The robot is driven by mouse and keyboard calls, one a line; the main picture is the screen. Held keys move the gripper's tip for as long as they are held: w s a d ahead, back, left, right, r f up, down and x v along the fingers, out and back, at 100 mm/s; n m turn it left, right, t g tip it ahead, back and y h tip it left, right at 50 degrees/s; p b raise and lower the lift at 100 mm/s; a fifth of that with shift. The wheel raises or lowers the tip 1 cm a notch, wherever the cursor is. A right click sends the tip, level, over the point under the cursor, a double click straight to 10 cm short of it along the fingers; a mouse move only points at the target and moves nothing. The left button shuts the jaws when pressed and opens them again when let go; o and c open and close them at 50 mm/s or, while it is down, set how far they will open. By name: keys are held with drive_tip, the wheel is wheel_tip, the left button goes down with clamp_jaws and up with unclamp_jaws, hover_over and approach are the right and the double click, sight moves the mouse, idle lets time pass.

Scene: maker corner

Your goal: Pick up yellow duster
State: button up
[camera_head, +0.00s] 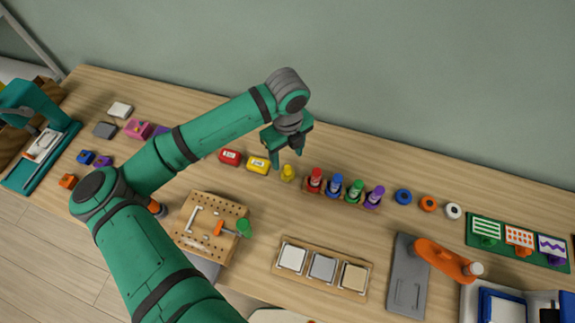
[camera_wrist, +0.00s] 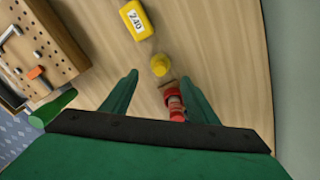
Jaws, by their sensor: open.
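A small yellow piece with a rounded top (camera_head: 287,173), which I take for the yellow duster, stands on the wooden bench just left of a rack of coloured bottles. My gripper (camera_head: 287,160) is open and empty, pointing down above and slightly behind it. In the wrist view the yellow piece (camera_wrist: 160,65) is centred just beyond the two fingertips (camera_wrist: 161,76), apart from them. Its lower part is hidden from above in that view.
A yellow block marked 240 (camera_head: 258,165) and a red block (camera_head: 230,157) lie to its left. The red bottle (camera_head: 315,180) stands close on its right, in the rack, and also shows between the fingers in the wrist view (camera_wrist: 175,105). A pegboard (camera_head: 192,241) lies in front.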

sight(288, 167)
drive_tip(key=shift+d+f, duration=0.1)
drive_tip(key=shift+f, duration=4.7)
drive_tip(key=c, duration=1.1)
